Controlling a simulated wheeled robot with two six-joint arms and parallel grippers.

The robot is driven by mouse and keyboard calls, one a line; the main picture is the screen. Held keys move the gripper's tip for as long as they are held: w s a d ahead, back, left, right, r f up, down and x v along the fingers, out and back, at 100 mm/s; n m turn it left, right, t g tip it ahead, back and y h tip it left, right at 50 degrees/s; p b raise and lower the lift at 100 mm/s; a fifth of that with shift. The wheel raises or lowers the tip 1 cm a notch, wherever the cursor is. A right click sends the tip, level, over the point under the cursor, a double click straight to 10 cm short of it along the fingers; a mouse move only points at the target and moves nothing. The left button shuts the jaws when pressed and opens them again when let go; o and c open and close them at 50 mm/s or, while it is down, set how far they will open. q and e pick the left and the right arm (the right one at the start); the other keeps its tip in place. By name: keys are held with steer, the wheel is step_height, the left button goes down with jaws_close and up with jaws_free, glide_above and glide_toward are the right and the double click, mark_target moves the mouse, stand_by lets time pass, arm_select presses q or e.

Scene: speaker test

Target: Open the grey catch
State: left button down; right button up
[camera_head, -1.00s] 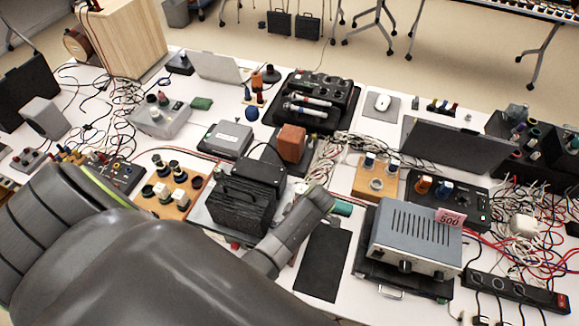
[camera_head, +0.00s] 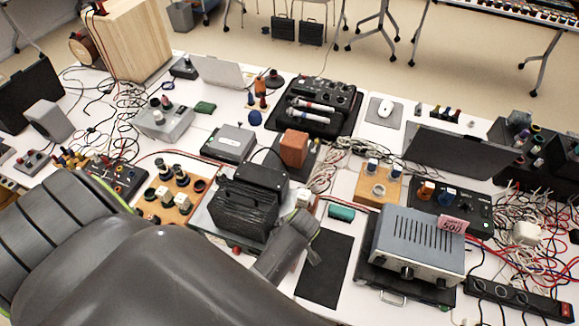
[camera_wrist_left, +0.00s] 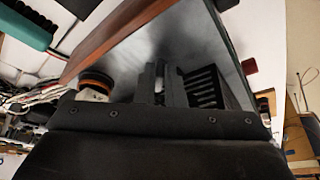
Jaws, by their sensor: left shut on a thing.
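A black ribbed box (camera_head: 240,212) stands on a grey metal base near the table's front, with a smooth black block behind it. My left gripper (camera_head: 302,222) is low at the right side of this box, its arm coming in from the left. In the left wrist view, my left gripper (camera_wrist_left: 165,88) is shut on a small grey part beside a smooth grey panel (camera_wrist_left: 185,45). It appears to be the grey catch (camera_wrist_left: 158,84), mostly hidden between the fingers; I cannot make out its position. My right gripper is not in view.
A black mat (camera_head: 325,270) and a grey power supply (camera_head: 415,240) are further right. A wooden board with knobs (camera_head: 172,195) is left of the box. Cables lie behind the gripper.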

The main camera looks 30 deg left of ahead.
arm_select(q)
steer(key=shift+s+a+m+t, duration=0.2)
steer(key=shift+m+t, duration=0.2)
steer(key=shift+m, duration=0.7)
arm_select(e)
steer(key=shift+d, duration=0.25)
arm_select(q)
steer(key=shift+h, duration=0.3)
steer(key=c, duration=1.5)
jaws_free()
